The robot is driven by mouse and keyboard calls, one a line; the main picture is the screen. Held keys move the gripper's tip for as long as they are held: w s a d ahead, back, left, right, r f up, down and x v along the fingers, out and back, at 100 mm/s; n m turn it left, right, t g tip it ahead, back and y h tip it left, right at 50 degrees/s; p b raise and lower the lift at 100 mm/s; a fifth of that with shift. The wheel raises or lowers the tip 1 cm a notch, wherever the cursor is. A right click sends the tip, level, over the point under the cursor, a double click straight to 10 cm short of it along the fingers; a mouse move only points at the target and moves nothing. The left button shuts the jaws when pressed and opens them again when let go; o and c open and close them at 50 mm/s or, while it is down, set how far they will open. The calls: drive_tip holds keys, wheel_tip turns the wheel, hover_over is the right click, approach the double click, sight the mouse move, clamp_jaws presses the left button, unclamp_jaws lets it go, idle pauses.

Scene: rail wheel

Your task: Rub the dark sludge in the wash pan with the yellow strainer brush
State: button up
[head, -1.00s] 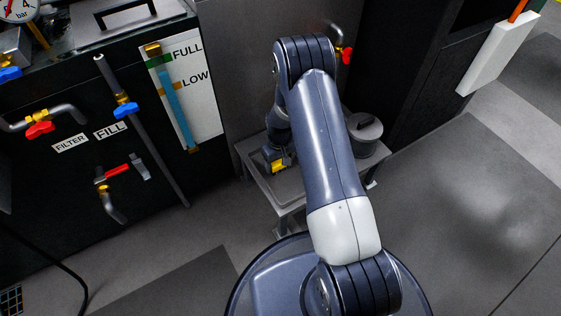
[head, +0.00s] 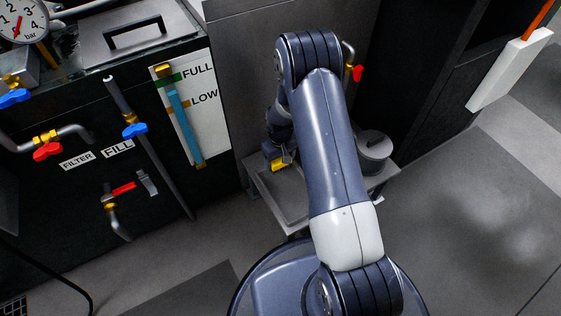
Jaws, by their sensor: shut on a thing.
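The yellow strainer brush (head: 279,164) shows as a small yellow piece at my gripper (head: 277,154), over the left part of a small metal stand. My gripper is shut on the brush; its fingers are small and partly hidden by my arm. The grey wash pan (head: 291,203) is a shallow tray on the stand, below and right of the brush. My arm covers much of it. I cannot make out the dark sludge, nor whether the brush touches the pan.
A grey lidded pot (head: 374,150) stands on the right of the stand (head: 386,175). A black cabinet with valves, pipes and a level gauge (head: 184,124) is at left. A grey panel (head: 262,62) rises behind. Open floor (head: 470,210) lies at right.

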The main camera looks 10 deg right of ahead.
drive_tip(key=shift+r+p, duration=0.95)
drive_tip(key=shift+r, duration=0.85)
